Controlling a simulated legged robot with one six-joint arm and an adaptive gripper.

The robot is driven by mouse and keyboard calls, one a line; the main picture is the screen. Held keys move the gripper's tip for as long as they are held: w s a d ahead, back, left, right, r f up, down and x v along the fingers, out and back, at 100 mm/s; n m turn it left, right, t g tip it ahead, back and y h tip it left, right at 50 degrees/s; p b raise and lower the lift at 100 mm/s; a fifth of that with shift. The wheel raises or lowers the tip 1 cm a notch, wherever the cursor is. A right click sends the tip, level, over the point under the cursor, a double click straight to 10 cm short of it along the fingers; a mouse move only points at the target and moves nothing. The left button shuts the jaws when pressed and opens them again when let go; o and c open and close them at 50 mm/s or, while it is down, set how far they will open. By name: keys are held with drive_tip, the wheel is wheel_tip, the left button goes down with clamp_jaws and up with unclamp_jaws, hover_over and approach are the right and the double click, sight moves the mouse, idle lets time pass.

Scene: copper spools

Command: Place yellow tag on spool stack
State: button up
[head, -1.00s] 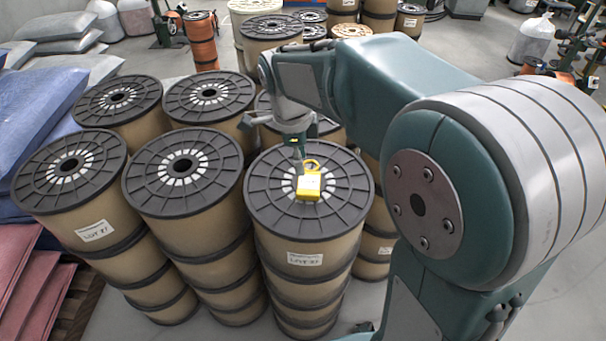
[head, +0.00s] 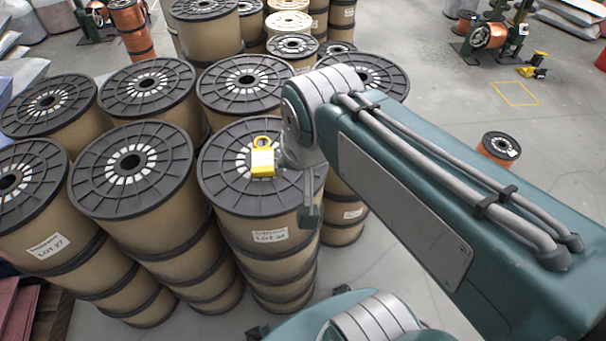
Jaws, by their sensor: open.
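The yellow tag (head: 262,162), with a pale face and a loop at its top, lies on the black flange of the top spool (head: 225,192) of the front stack. That stack of brown spools carries a white lot label on its side. My gripper (head: 309,214) is at the right edge of this spool, to the right of the tag and apart from it. It is open, with a grey finger pointing down; the rest of it is partly hidden by my arm.
Other spool stacks (head: 130,165) stand close on the left and behind. A small copper spool (head: 499,148) stands on the floor at right. A yellow floor square (head: 515,94) and machines (head: 488,38) are at the back right. Open floor lies between.

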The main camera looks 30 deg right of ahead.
drive_tip(key=s+n, duration=0.1)
drive_tip(key=n, duration=0.1)
drive_tip(key=s+f+n+t, duration=0.1)
drive_tip(key=s+n, duration=0.1)
drive_tip(key=shift+d, duration=0.15)
drive_tip(key=shift+w, duration=0.1)
idle(0.3)
